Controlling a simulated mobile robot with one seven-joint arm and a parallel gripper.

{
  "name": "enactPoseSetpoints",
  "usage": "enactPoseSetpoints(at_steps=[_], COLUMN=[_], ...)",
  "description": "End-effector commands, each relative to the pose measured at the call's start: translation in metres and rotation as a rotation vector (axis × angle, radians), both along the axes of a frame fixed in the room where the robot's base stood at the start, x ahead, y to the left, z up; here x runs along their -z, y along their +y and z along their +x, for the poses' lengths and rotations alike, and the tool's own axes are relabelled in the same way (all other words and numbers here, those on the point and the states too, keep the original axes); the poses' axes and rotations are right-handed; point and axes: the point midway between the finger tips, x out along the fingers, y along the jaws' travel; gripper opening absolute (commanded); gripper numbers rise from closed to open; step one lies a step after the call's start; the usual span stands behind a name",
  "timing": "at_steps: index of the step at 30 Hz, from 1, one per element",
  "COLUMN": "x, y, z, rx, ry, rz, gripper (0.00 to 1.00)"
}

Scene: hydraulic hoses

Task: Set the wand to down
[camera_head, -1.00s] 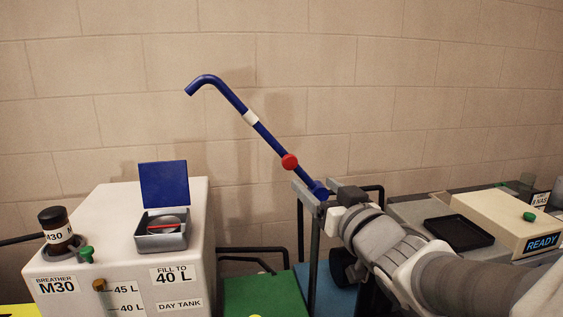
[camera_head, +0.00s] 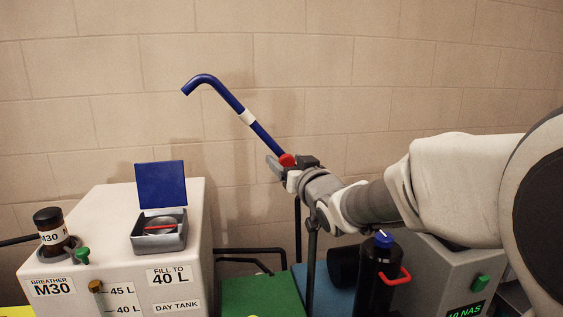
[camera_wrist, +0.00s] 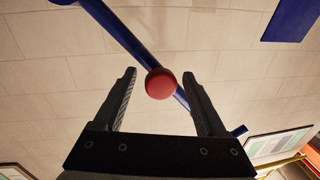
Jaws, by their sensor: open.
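The wand (camera_head: 222,91) is a blue pipe with a hooked end and a white band. It is tilted up to the left above the benches, and it also shows in the wrist view (camera_wrist: 118,32). My gripper (camera_head: 277,163) is at the knob. In the wrist view my gripper (camera_wrist: 160,75) is open, with the knob between its two fingers and apart from both. The wand's lower end is hidden behind my gripper in the head view.
A white day tank (camera_head: 115,235) stands at left with an open blue-lidded filler box (camera_head: 160,230) and a breather (camera_head: 52,230). A black bottle with a blue cap (camera_head: 381,275) and a grey box (camera_head: 450,275) stand under my arm. The wall is behind.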

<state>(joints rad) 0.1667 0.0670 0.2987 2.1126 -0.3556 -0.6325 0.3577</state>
Motion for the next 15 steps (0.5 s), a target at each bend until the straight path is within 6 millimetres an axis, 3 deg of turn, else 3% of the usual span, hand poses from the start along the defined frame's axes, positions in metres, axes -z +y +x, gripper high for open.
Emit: enactPoseSetpoints(at_steps=[9,15], x=[-0.0001,0.0000], y=[0.0010,0.0011], z=[0.0017,0.0015], rx=[-0.001,-0.001], ry=[0.000,0.000], rz=[0.000,0.000], gripper=[0.74,0.38])
